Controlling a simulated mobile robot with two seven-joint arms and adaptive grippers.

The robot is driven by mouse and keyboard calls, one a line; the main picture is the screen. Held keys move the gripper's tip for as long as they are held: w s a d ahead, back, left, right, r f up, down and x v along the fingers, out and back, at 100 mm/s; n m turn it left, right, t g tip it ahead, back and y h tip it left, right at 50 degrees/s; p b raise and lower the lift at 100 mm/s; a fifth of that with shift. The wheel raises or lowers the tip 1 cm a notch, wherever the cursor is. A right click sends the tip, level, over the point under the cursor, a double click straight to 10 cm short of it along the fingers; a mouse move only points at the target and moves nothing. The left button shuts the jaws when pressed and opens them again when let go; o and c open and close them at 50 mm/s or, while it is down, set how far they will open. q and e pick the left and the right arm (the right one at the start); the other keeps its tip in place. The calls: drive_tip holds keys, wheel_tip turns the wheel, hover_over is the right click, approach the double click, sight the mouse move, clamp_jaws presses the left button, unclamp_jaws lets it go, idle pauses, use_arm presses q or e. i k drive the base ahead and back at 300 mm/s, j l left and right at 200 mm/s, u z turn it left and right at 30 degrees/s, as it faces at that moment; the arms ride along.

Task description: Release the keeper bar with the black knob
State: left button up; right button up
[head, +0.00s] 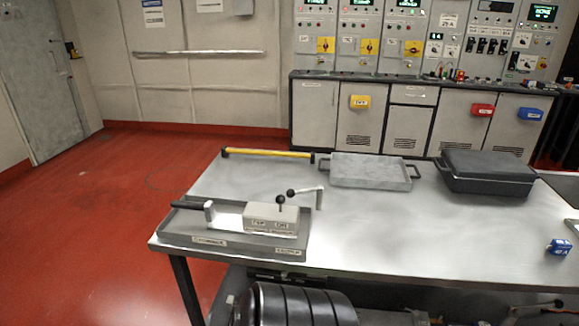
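On the near left of the steel table sits a shallow grey tray fixture (178,241). A pale block (262,221) with two small labels on its front stands in it. A short upright lever with a black knob (281,200) rises from the block's top. Just right of it, a bent silver bar (307,190) carries another black knob (291,193) at its left end; its right end turns down. I cannot tell for sure which is the keeper bar. A black handle (187,205) with a silver upright piece lies at the tray's left. Neither gripper is in view.
A yellow bar tool (268,153) lies along the table's back edge. Right of it are a grey two-handled tray (365,157) and a black lidded case (487,163). A small blue item (560,247) sits at right. The table's (400,235) middle is clear. Control cabinets (380,110) stand behind.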

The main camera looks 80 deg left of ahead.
sight(291, 193)
drive_tip(key=u, duration=2.65)
